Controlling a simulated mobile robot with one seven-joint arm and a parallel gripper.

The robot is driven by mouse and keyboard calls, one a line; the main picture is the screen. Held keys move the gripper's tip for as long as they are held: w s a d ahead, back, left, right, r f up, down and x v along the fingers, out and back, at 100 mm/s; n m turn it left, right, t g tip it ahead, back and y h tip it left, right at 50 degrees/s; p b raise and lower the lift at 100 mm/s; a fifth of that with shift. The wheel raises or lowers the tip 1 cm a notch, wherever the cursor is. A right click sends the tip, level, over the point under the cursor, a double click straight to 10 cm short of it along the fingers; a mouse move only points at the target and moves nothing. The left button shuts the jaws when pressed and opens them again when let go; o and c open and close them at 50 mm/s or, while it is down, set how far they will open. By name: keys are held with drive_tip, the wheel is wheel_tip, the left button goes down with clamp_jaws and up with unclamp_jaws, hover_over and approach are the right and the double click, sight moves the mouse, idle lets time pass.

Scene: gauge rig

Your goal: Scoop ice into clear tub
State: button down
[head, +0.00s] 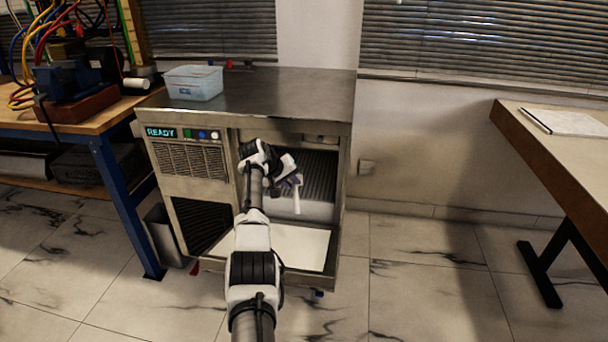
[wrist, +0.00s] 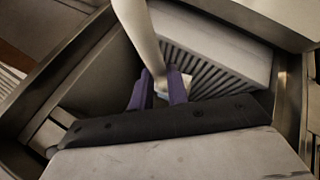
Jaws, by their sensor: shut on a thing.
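The clear tub (head: 193,83) is a bluish see-through box standing on the machine's steel top at the left. The steel ice machine (head: 252,92) has a lit READY display and an open front. My gripper (head: 293,181) is at this opening, below the top. In the wrist view, its purple fingers (wrist: 158,92) are shut on a pale rod, the scoop handle (wrist: 140,32). A pale part of the scoop also shows below the gripper in the head view (head: 297,203). The scoop's bowl is not clear. I cannot make out loose ice.
The machine's front flap (head: 300,246) lies lowered, white side up. The opening's side walls are close around my gripper. A wooden workbench (head: 95,118) with cables stands left. A desk (head: 570,150) with paper stands right. The floor between the machine and desk is clear.

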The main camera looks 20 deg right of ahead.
sight(296, 189)
drive_tip(key=s+r+p, duration=0.1)
drive_tip(key=p, duration=0.2)
drive_tip(key=s+r+p, duration=0.1)
drive_tip(key=p, duration=0.2)
drive_tip(key=shift+s+d+p, duration=0.35)
drive_tip(key=shift+d, duration=0.05)
drive_tip(key=shift+s+a+r+p, duration=0.2)
drive_tip(key=shift+s+a+p, duration=0.35)
drive_tip(key=shift+p, duration=0.6)
drive_tip(key=s+a+r+p, duration=0.4)
drive_tip(key=s+a+p, duration=0.4)
drive_tip(key=s+p, duration=0.4)
drive_tip(key=shift+s+r+p, duration=0.15)
drive_tip(key=shift+r+p, duration=0.25)
drive_tip(key=shift+p, duration=0.6)
